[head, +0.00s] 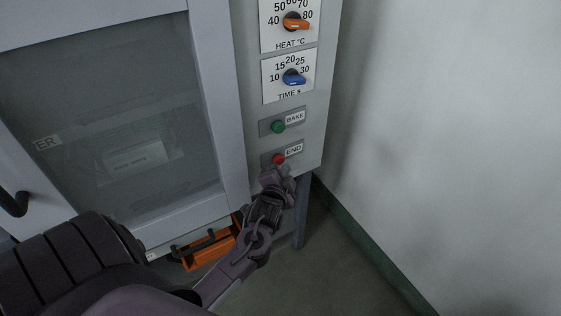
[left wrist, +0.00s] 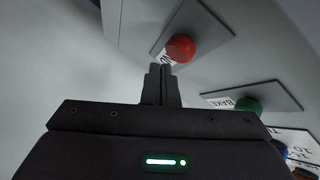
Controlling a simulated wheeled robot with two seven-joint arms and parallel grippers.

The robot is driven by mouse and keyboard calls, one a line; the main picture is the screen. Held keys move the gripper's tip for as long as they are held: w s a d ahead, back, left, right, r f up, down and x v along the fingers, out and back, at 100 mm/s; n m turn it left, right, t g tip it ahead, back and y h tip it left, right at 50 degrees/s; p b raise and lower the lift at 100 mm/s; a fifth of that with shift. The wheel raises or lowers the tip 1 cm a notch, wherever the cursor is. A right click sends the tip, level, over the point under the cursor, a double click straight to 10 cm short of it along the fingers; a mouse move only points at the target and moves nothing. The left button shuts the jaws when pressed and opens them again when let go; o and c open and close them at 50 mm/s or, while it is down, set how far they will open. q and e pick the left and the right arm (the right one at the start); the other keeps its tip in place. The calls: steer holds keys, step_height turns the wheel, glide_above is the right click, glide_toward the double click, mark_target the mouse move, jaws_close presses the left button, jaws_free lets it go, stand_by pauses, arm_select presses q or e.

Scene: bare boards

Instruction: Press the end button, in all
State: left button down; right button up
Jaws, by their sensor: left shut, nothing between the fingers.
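The red END button (head: 278,159) sits low on the oven's control panel, beside its END label (head: 293,149). My left gripper (head: 275,172) is shut and empty, just below the red button in the head view. In the left wrist view the shut fingertips (left wrist: 161,70) point toward the red button (left wrist: 180,48), which stands just beyond and right of them. I cannot tell whether they touch. The green BAKE button (head: 278,127) is above END; it also shows in the left wrist view (left wrist: 247,104). My right gripper is not in view.
Above the buttons are a blue TIME knob (head: 294,78) and an orange HEAT knob (head: 294,21). The glass oven door (head: 105,110) is at left, with a dark handle (head: 12,202). An orange object (head: 208,252) is below. A bare wall (head: 440,120) stands at right.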

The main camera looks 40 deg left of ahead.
arm_select(q)
steer(key=shift+a, duration=0.1)
stand_by(0.8)
steer(key=shift+w+a+p, duration=0.2)
steer(key=shift+a+p, duration=0.1)
steer(key=shift+p, duration=0.05)
steer(key=shift+w+a, duration=0.2)
steer(key=shift+a, duration=0.35)
stand_by(0.7)
stand_by(0.3)
steer(key=shift+s+d+p, duration=0.2)
steer(key=shift+d+p, duration=0.15)
steer(key=shift+d, duration=0.1)
steer(key=shift+s+d+p, duration=0.2)
steer(key=shift+d+p, duration=0.15)
steer(key=shift+d, duration=0.1)
